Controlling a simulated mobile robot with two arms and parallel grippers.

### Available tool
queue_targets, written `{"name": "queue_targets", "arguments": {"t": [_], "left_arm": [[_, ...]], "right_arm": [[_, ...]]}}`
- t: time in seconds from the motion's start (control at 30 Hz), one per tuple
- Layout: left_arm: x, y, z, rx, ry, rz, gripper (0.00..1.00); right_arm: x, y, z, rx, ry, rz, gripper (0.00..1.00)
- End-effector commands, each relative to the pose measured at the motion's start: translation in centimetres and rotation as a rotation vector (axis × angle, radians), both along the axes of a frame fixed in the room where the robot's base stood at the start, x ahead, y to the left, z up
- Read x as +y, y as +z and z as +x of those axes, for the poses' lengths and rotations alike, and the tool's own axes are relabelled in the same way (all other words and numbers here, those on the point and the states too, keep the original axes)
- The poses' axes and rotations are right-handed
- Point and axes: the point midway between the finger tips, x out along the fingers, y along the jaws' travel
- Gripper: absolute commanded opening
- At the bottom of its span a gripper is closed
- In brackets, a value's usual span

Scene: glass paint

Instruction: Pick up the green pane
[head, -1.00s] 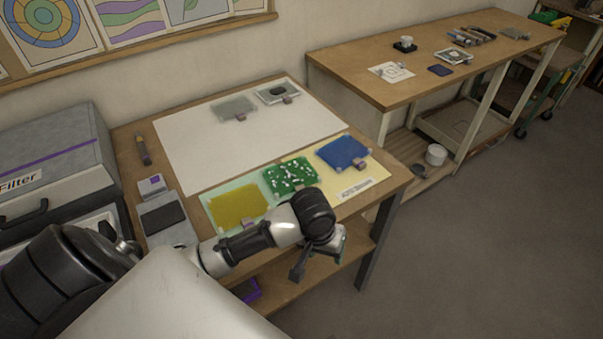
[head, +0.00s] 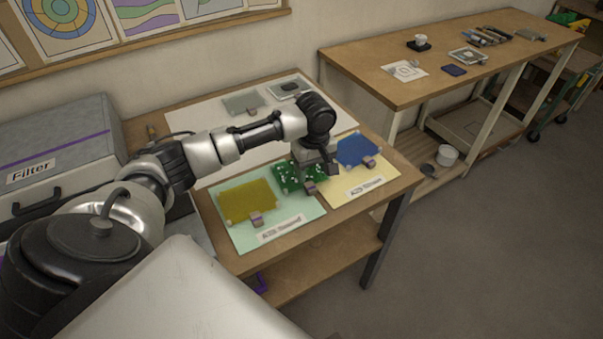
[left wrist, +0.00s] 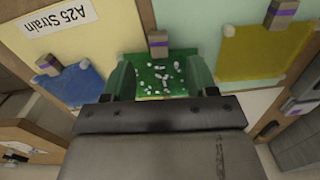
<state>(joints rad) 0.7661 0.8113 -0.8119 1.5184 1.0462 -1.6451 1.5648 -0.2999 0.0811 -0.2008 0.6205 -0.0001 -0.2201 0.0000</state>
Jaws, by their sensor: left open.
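The green pane (head: 287,178), dotted with white bits, lies on the table between the yellow pane (head: 247,200) and the blue pane (head: 357,150). It also shows in the left wrist view (left wrist: 160,70), with a small purple-banded block (left wrist: 158,43) at its edge. My left gripper (head: 318,177) is over the green pane. In the left wrist view, its open fingers (left wrist: 160,80) appear on either side of the pane, with nothing held. I cannot tell the exact height above it. The gripper hides part of the pane in the head view. My right gripper is not in view.
The yellow pane rests on a pale green sheet (head: 296,212), the blue one on a pale yellow sheet labelled A25 Strain (head: 383,178). Clear panes (head: 241,102) lie at the table's back. A grey Filter case (head: 50,150) stands left. A second table (head: 360,85) stands right.

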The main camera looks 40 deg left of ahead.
Motion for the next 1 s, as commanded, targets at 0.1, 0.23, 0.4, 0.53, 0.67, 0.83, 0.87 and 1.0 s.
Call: {"name": "queue_targets", "arguments": {"t": [0.1, 0.23, 0.4, 0.53, 0.67, 0.83, 0.87, 1.0], "left_arm": [[0.0, -1.6, 0.0, 0.000, 0.000, 0.000, 0.57], [0.0, -2.4, 0.0, -0.001, -0.001, 0.000, 0.57], [-0.2, -4.6, 0.1, 0.001, -0.001, 0.000, 0.57], [-0.2, -6.5, 0.1, 0.000, -0.002, 0.001, 0.57], [-0.2, -7.3, 0.1, -0.002, -0.003, 0.001, 0.57], [-0.2, -7.4, 0.1, -0.003, -0.003, 0.001, 0.57], [-0.2, -7.4, 0.1, -0.003, -0.003, 0.001, 0.57], [-0.2, -7.4, 0.1, -0.003, -0.003, 0.001, 0.38]], "right_arm": [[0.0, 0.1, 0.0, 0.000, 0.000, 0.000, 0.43], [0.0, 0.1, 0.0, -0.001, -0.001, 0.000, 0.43], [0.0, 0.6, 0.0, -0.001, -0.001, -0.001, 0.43], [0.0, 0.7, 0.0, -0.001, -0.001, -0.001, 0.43], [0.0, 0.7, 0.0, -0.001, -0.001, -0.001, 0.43], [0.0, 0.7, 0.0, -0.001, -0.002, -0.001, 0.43], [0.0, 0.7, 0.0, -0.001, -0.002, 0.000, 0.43], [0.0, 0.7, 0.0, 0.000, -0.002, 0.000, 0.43]]}}
